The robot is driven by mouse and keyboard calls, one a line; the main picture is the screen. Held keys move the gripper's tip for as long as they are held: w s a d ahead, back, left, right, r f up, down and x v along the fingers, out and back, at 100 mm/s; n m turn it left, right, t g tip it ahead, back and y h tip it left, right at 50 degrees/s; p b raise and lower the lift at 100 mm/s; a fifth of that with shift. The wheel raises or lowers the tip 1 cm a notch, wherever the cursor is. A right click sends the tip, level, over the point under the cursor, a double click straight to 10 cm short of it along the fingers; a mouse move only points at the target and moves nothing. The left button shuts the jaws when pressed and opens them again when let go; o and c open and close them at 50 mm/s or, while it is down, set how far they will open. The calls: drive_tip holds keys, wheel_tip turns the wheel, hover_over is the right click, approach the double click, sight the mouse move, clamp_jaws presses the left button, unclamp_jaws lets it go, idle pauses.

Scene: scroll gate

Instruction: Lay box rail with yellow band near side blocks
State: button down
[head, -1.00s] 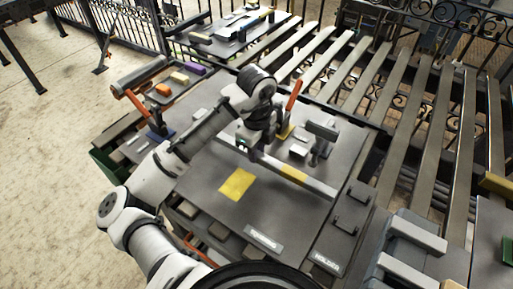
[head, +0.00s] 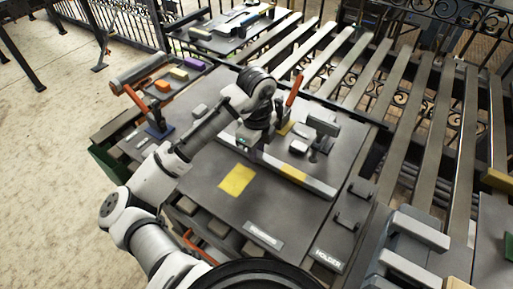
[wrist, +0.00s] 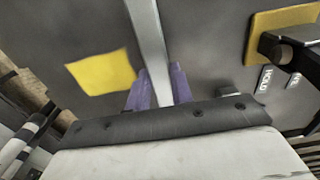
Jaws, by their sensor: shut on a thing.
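The pale grey box rail with a yellow band (head: 292,172) runs diagonally across the dark grey worktop, its band right of my gripper. My gripper (head: 246,146) is shut on the rail near its left part. In the wrist view the rail (wrist: 148,35) passes between the purple fingertips (wrist: 160,92). I cannot tell whether the rail touches the worktop. Two light blocks (head: 299,146) lie behind the rail, by the clamp, and another grey block (head: 200,110) lies left of my arm. I cannot tell which are the side blocks.
A yellow square (head: 237,180) is on the worktop in front of the rail. A clamp (head: 321,127) and an orange-handled tool (head: 294,92) stand behind it. A second orange-handled clamp (head: 135,98) is at left. The worktop near the squaring label (head: 263,235) is clear.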

drive_tip(key=shift+f, duration=0.15)
drive_tip(key=c, duration=1.1)
unclamp_jaws()
drive_tip(key=shift+c, duration=0.2)
wheel_tip(320, 180, up, 14)
drive_tip(key=b, duration=0.1)
drive_tip(key=shift+f, duration=0.15)
